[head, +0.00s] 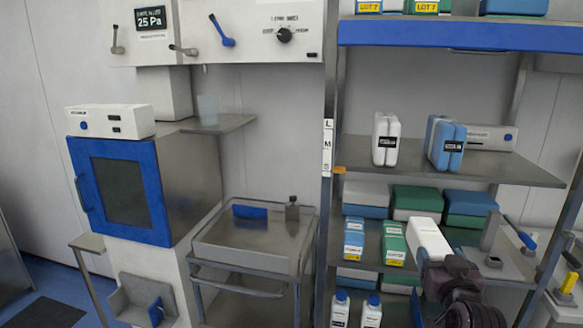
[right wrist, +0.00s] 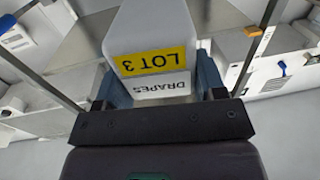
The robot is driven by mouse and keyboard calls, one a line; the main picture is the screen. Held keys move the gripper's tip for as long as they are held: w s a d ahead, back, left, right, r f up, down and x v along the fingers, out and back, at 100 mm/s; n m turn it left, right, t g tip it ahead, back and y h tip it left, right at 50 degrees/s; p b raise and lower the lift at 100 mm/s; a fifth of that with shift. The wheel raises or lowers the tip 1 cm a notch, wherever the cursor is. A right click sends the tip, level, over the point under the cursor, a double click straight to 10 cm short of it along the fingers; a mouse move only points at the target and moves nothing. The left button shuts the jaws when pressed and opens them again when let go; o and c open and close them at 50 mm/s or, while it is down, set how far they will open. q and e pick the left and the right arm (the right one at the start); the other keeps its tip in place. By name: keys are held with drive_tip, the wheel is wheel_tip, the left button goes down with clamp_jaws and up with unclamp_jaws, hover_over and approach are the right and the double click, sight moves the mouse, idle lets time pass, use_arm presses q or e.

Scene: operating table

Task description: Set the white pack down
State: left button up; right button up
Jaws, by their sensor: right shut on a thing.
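A white pack (head: 428,238) is in my right gripper (head: 433,258), in front of the middle shelf of the rack in the head view. In the right wrist view the pack (right wrist: 158,30) lies between the two fingers (right wrist: 160,88), its end toward me, with a yellow "LOT 3" label and a "DRAPES" label. The right gripper is shut on it. I cannot tell whether the pack touches the shelf. My left gripper is not in view.
Blue (head: 353,240) and green packs (head: 392,243) stand left of the held pack. The shelf above (head: 480,168) holds a white pack (head: 386,138) and blue packs (head: 445,143), with bare room between them. A steel cart (head: 255,255) stands left of the rack.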

drive_tip(key=s+a+f+n+y, duration=0.1)
drive_tip(key=s+a+f+y, duration=0.1)
drive_tip(key=s+a+f, duration=0.6)
drive_tip(key=shift+s+a+f, duration=0.35)
drive_tip(key=shift+s+a, duration=0.25)
drive_tip(key=shift+s, duration=0.3)
drive_tip(key=shift+a, duration=0.1)
